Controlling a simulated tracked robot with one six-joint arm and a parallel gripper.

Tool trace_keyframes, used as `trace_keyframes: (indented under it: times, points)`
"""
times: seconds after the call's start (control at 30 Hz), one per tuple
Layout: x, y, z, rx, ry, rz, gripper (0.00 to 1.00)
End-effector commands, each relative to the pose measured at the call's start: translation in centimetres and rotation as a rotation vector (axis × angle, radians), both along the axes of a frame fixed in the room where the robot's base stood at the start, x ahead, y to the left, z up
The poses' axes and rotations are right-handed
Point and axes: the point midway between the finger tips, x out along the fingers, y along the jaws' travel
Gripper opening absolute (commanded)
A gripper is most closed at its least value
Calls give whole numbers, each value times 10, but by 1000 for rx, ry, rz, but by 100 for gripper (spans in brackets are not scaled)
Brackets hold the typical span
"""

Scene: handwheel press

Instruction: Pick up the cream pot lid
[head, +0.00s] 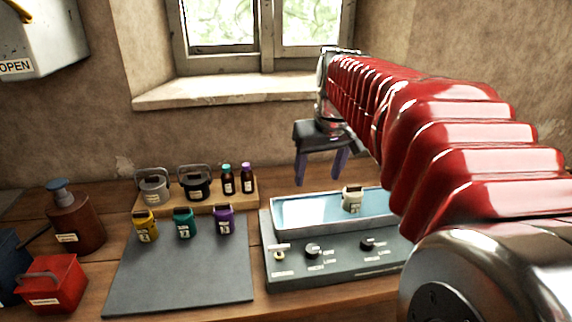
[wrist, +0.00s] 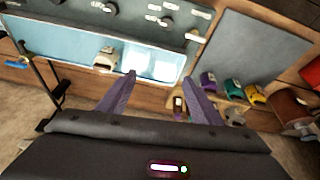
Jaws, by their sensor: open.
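A small cream pot (head: 352,200) with a label stands in the blue bath (head: 300,213) on the grey control unit. It also shows in the wrist view (wrist: 105,58), left of my fingers. I cannot make out clearly where its lid ends and its body begins. My gripper (head: 319,174) is open and empty, with its purple fingers pointing down above the back of the bath, up and to the left of the cream pot. In the wrist view my gripper (wrist: 158,76) has a clear gap between its fingertips.
Yellow (head: 145,225), teal (head: 183,222) and purple (head: 224,219) pots stand along the back of a dark mat (head: 180,275). Behind them a wooden board holds two handled pots (head: 195,185) and two bottles (head: 228,180). A red bin (head: 52,285) and brown dispenser (head: 75,225) stand left.

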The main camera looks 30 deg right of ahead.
Motion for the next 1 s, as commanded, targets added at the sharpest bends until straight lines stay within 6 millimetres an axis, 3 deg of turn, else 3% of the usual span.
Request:
trace_keyframes:
  times: [0.2,0.4,0.5,0.67,1.0]
  points:
    - [27,-73,1,14,32,-49,59]
    - [40,-138,-4,28,57,-83,59]
    - [43,-162,-7,34,64,-94,59]
    - [44,-178,-9,39,69,-101,59]
    - [43,-179,-10,39,69,-101,59]
